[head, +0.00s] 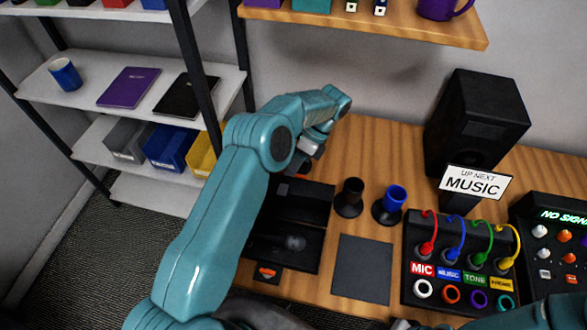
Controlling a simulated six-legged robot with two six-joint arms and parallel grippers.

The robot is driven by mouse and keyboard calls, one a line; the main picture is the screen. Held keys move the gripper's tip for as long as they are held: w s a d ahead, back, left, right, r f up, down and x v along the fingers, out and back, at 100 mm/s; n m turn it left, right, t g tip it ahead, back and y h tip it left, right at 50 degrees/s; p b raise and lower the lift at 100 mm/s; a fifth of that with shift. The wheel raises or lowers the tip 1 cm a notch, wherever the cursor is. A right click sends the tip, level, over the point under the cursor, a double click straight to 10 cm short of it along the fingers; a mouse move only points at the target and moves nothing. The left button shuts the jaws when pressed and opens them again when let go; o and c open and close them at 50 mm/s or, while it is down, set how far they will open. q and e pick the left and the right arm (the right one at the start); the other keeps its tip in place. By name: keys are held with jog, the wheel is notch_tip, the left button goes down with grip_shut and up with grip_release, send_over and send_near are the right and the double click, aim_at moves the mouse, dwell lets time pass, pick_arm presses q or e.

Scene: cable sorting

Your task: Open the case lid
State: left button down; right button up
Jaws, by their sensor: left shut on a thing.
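The black case (262,248) sits on the wooden table, left of the middle, partly behind my left arm. Its lid (304,203) stands raised at the back of the case, and the dark inside shows, with a small dark, shiny item (295,242) in it. My left gripper (303,166) is at the lid's upper edge and is shut on the lid. Its fingertips are small and partly hidden by my wrist. My right gripper is not in view; only a bit of teal arm shows at the bottom right.
Farther right are a cable panel (459,274), a music sign (474,183) and a black speaker (476,122). A shelf (92,88) stands left.

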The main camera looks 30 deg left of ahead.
pick_arm(q)
jog(key=shift+a+f, duration=0.1)
jog(key=shift+w, duration=0.1)
dwell(0.3)
jog(key=c, duration=1.2)
grip_release()
jog(key=shift+o, duration=0.2)
